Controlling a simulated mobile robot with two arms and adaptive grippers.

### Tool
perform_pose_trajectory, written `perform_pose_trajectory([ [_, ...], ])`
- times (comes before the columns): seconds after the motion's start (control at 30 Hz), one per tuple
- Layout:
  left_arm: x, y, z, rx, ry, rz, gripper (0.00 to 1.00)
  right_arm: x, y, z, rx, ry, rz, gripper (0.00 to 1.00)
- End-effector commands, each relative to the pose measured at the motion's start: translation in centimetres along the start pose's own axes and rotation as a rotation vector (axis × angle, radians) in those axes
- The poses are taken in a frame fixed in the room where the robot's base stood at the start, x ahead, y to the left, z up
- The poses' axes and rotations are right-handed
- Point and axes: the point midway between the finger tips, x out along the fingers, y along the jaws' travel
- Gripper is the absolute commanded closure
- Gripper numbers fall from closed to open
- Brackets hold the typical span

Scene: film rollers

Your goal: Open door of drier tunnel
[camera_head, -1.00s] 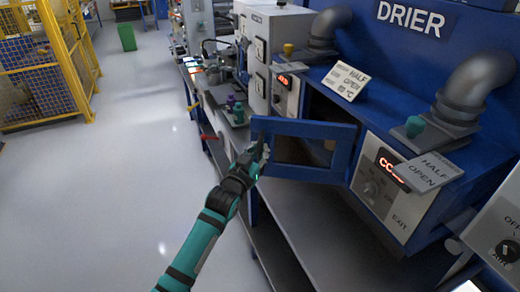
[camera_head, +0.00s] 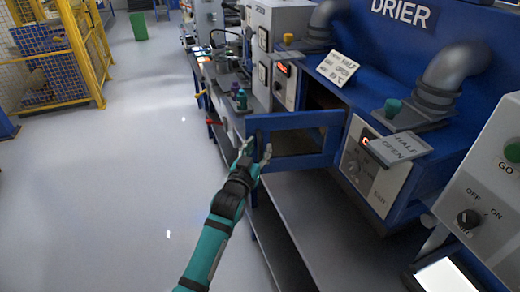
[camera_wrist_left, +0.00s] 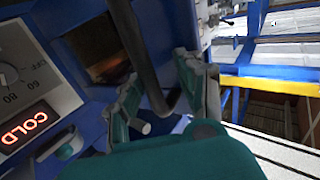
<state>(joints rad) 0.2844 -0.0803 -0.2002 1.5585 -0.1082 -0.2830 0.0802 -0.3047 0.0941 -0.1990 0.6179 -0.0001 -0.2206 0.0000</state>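The blue drier tunnel door (camera_head: 300,121), a frame with a window, stands swung out from the blue drier (camera_head: 390,65), with its free edge toward the left. My left gripper (camera_head: 257,152) is at that free edge, with its fingers spread apart. In the left wrist view, the gripper (camera_wrist_left: 165,95) has one finger on either side of a dark bent handle bar (camera_wrist_left: 145,60). I cannot tell whether the fingers touch the bar. The door hides part of the tunnel opening. My right gripper is not in view.
A grey shelf unit (camera_head: 300,205) runs below the door. A control box (camera_head: 490,190) stands at the right. Small bottles (camera_head: 240,99) stand on the bench behind the door. The floor (camera_head: 120,200) at left is clear up to a yellow fence (camera_head: 85,60).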

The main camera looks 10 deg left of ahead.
Motion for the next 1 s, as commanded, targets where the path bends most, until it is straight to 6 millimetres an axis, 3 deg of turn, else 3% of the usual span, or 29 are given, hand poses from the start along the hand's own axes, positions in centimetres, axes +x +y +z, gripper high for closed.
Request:
perform_pose_trajectory([
  [0.17,0.0,0.1,0.0,-0.001,0.0,0.002,0.62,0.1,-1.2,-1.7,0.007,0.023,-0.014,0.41],
  [0.37,-0.9,0.1,0.1,-0.002,-0.002,0.002,0.62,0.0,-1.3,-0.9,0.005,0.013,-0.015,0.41],
  [0.8,-9.4,-0.3,0.3,-0.003,-0.006,0.0,0.62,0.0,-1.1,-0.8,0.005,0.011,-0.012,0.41],
  [1.0,-11.3,-0.4,0.3,-0.003,-0.005,0.0,0.62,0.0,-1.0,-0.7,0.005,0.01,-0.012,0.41],
])
